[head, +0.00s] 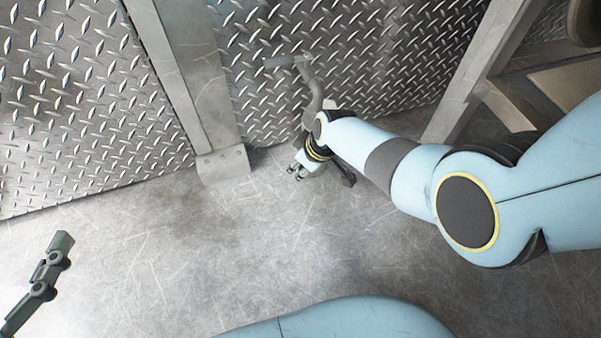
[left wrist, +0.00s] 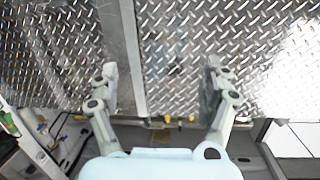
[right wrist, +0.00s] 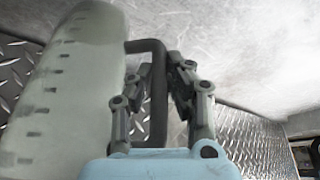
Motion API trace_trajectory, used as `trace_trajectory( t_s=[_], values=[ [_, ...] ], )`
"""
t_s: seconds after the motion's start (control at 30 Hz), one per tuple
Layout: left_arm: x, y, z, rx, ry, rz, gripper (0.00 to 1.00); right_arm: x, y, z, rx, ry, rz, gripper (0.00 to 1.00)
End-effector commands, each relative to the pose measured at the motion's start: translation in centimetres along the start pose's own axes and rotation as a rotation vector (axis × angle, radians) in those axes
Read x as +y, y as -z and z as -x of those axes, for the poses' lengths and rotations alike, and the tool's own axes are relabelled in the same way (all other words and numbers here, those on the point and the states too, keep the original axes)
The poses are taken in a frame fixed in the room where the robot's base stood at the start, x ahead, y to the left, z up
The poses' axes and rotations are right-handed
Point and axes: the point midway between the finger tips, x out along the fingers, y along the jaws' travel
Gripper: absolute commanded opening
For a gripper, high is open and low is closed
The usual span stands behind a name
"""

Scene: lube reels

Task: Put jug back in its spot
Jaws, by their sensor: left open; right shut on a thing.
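The jug (right wrist: 70,85) is a pale, translucent container with measuring marks and a dark bar handle (right wrist: 158,100). It fills the left of the right wrist view. My right gripper (right wrist: 160,72) is shut on the handle, with a finger on each side. In the head view the right gripper (head: 300,168) is above the metal floor near the back wall, and I cannot clearly make out the jug's body there. My left gripper (left wrist: 163,85) is open and empty before the plated wall; one finger shows at the head view's left edge.
A diamond-plate wall (head: 75,100) runs along the back, with a metal post (head: 188,70) and its foot. A curved grey pipe-like piece (head: 312,85) rises just beyond my right wrist. A frame post (head: 475,80) stands right. The scratched metal floor (head: 170,255) is clear in the middle.

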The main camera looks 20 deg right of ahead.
Motion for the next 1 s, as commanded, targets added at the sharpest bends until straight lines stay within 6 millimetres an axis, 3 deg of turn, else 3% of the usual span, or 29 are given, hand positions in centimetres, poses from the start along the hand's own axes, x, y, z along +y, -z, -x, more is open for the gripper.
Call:
trace_trajectory(
  t_s=[0.2, 0.5, 0.63, 1.0],
  values=[
    [-0.2, 5.9, -2.1, 0.244, -0.002, -0.023, 0.81, -0.1, -0.7, -1.3, -0.002, 0.001, -0.001, 0.00],
    [-0.1, 13.2, -2.5, 0.542, -0.007, -0.053, 0.81, -0.1, -1.1, -2.5, -0.001, 0.000, 0.000, 0.00],
    [-0.1, 14.3, -2.4, 0.588, -0.008, -0.057, 0.81, 0.0, -1.1, -2.5, 0.001, -0.001, 0.000, 0.00],
    [-0.1, 14.7, -2.3, 0.603, -0.008, -0.059, 0.81, 0.0, -1.1, -2.6, 0.001, -0.001, 0.000, 0.00]
  ],
)
